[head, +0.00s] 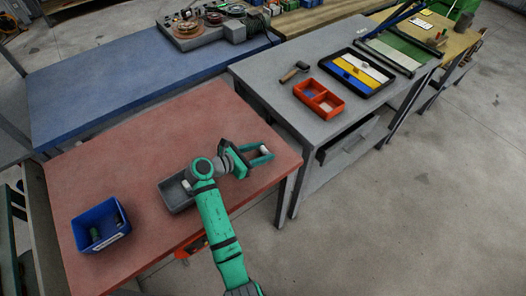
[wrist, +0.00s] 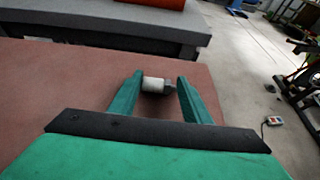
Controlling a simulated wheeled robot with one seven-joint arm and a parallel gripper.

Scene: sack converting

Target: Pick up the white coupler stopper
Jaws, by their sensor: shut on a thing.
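The white coupler stopper (wrist: 154,84) is a small white cylinder with a grey end, seen between my gripper's fingertips in the wrist view. My gripper (wrist: 158,86) is shut on it and holds it crosswise. In the head view my green gripper (head: 264,156) is over the right part of the red tabletop, with the white stopper (head: 264,150) showing between its fingers. I cannot tell exactly how high it is above the top.
A grey tray (head: 176,202) lies beside my arm on the red table (head: 150,145). A blue bin (head: 101,243) with dark green items stands at the left front. The grey bench (head: 265,80) behind holds a red-orange divided box (head: 319,114). The table's middle is clear.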

